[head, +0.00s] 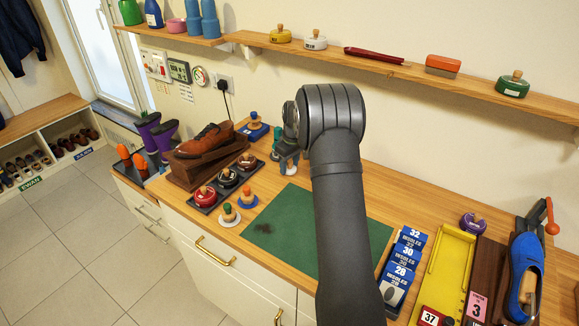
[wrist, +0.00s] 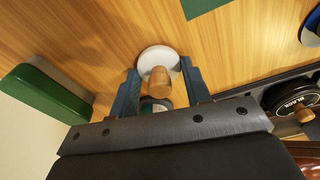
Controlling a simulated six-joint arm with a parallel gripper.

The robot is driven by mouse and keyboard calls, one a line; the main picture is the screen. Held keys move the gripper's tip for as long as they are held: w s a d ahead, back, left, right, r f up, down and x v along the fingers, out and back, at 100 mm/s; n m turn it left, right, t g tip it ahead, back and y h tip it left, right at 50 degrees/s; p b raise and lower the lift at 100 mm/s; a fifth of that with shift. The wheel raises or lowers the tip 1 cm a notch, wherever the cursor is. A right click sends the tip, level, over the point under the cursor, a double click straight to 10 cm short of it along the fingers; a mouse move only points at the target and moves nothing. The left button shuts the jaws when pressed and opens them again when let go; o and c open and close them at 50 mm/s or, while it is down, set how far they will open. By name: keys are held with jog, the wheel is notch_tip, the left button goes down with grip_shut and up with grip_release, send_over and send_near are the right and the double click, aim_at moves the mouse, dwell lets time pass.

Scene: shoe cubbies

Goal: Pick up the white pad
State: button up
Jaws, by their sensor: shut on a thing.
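The white pad (wrist: 150,57) is a round white disc with a light wooden knob (wrist: 158,82). In the head view my gripper (head: 288,160) is over the wooden counter, behind the green mat and right of the shoe-care tray. The pad is too small and too covered there to make out clearly. I cannot tell whether the disc touches the counter.
A green block (wrist: 42,92) lies close to the left finger. The black tray (head: 225,187) of round tins, a brown shoe (head: 205,140) on a stand and two knobbed pads (head: 230,218) are to the left. The green mat (head: 285,232) is mostly clear.

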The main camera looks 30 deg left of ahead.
jog(key=shift+r, duration=0.65)
notch_tip(320, 180, up, 3)
jog(key=shift+f, duration=0.1)
jog(key=w+d+r, duration=0.2)
jog(key=d+r, duration=0.4)
jog(key=d, duration=0.5)
jog(key=shift+d+r, duration=0.3)
jog(key=shift+r, duration=0.1)
